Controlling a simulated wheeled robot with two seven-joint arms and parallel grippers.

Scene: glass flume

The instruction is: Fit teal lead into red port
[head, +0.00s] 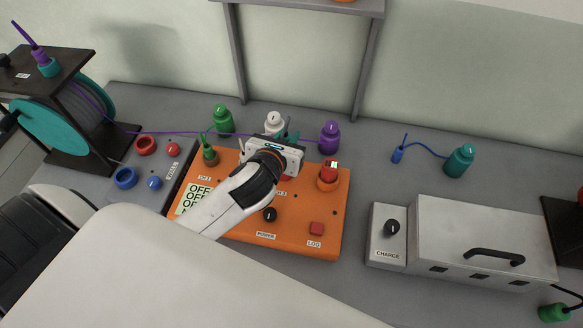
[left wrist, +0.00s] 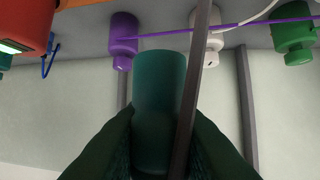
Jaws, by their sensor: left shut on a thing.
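My left gripper (head: 284,142) is over the back edge of the orange box. In the left wrist view it is shut on a teal plug (left wrist: 158,95), which stands up between the fingers. In the head view only a bit of teal shows behind the gripper. A dark strip, perhaps its cable, crosses in front of the plug. A red ring-shaped port (head: 145,145) is on the grey panel at left, well away from the gripper. A red piece with a lit face (head: 329,170) stands in an orange ring on the orange box, just right of the gripper. My right gripper is not in view.
The orange box (head: 220,230) bears a green plug (head: 209,155) and knobs. Green (head: 223,120), white (head: 274,123), purple (head: 329,138) and teal (head: 460,160) cylinders stand behind. A cable reel (head: 55,130) is left, a grey case (head: 480,235) right. A purple cable crosses behind the box.

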